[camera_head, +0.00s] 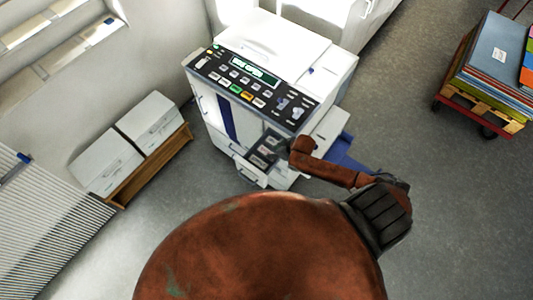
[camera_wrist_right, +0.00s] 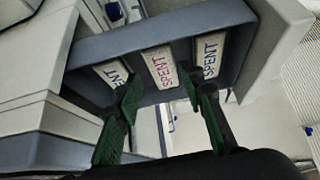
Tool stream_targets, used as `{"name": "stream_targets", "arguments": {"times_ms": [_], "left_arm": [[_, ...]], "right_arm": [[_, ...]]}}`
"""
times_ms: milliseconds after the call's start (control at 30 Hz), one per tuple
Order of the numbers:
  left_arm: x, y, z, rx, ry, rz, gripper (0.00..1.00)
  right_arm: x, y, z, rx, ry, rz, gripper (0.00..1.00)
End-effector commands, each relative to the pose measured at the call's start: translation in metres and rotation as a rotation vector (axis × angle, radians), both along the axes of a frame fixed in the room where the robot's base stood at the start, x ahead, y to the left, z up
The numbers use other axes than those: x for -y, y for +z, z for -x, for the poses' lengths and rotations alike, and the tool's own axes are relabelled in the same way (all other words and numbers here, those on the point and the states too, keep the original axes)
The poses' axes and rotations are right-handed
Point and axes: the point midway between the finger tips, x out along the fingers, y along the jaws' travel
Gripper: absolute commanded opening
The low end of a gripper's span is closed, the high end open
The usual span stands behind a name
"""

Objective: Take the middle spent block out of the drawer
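The drawer (camera_head: 249,171) of the white machine is pulled open at its front. In the right wrist view, the drawer's blue-grey wall (camera_wrist_right: 130,41) frames three pale blocks marked SPENT. The middle spent block (camera_wrist_right: 161,66) has red lettering and lies between the left block (camera_wrist_right: 110,73) and the right block (camera_wrist_right: 208,53), which have dark lettering. My right gripper (camera_wrist_right: 163,95) is open and empty, its two green-black fingers apart in front of the middle block, not visibly touching it. My left gripper does not show.
The machine (camera_head: 276,48) has a control panel (camera_head: 250,84) above the drawer. White boxes on a wooden stand (camera_head: 150,165) are at the left. A loaded red cart (camera_head: 490,75) stands at the upper right. Grey floor (camera_head: 440,200) is free at the right.

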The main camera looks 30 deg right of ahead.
Motion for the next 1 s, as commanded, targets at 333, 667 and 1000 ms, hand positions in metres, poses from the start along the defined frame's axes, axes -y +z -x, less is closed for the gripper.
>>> {"name": "stream_targets", "arguments": {"times_ms": [333,667,1000], "left_arm": [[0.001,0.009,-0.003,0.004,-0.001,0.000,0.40],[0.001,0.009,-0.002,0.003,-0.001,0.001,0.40],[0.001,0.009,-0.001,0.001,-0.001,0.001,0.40]], "right_arm": [[-0.014,-0.032,-0.025,0.000,0.001,0.000,0.36],[-0.015,-0.038,-0.028,0.000,0.002,0.001,0.36],[-0.015,-0.038,-0.027,0.000,0.001,0.000,0.14]]}}
